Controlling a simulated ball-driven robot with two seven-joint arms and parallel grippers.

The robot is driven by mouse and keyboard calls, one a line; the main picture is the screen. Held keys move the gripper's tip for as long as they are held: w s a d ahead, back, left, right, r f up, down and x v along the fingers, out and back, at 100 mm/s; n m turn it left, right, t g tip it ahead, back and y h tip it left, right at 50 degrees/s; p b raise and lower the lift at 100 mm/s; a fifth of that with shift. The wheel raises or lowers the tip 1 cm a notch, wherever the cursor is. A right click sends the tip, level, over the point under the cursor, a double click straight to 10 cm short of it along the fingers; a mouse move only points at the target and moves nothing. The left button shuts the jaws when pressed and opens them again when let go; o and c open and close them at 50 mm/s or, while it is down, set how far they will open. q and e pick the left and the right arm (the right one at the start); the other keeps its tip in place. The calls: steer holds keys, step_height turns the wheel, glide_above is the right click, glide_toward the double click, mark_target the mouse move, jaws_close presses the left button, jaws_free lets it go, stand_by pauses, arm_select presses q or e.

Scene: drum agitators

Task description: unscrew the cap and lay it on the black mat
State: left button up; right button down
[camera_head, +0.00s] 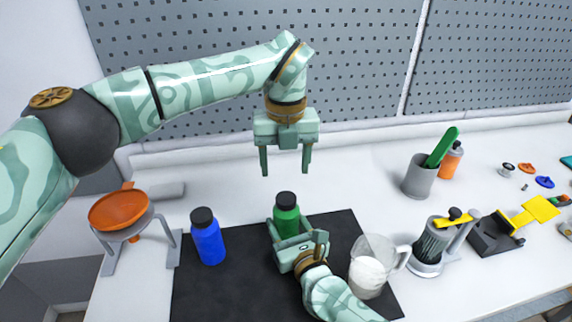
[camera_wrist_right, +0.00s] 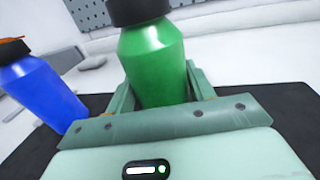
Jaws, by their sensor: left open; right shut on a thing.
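A green bottle (camera_head: 287,222) with a black cap (camera_head: 286,199) stands upright on the black mat (camera_head: 215,292). My right gripper (camera_head: 291,241) is shut on the green bottle's body; the right wrist view shows its fingers on both sides of the bottle (camera_wrist_right: 155,65), below the cap (camera_wrist_right: 138,9). My left gripper (camera_head: 286,172) is open and empty, pointing down above the cap, with a clear gap between its fingertips and the cap. The cap sits on the bottle's neck. The lower part of the bottle is hidden by my right gripper.
A blue bottle (camera_head: 208,242) with a black cap stands on the mat to the left. A clear jug (camera_head: 368,270) is close to the right of my right gripper. An orange bowl (camera_head: 118,211) on a stand is at the left. A grey cup (camera_head: 419,178) stands at the back right.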

mark_target(286, 197)
arm_select(q)
steer(key=m, duration=0.9)
steer(key=shift+m, duration=0.3)
steer(key=m, duration=0.5)
steer(key=shift+m, duration=0.4)
steer(key=m, duration=1.2)
steer(key=shift+s, duration=0.1)
steer(key=m, duration=0.7)
steer(key=shift+d+f, duration=0.1)
steer(key=shift+f+m, duration=0.15)
steer(key=shift+m, duration=0.15)
step_height(286, 197, down, 8)
steer(key=shift+r, duration=0.15)
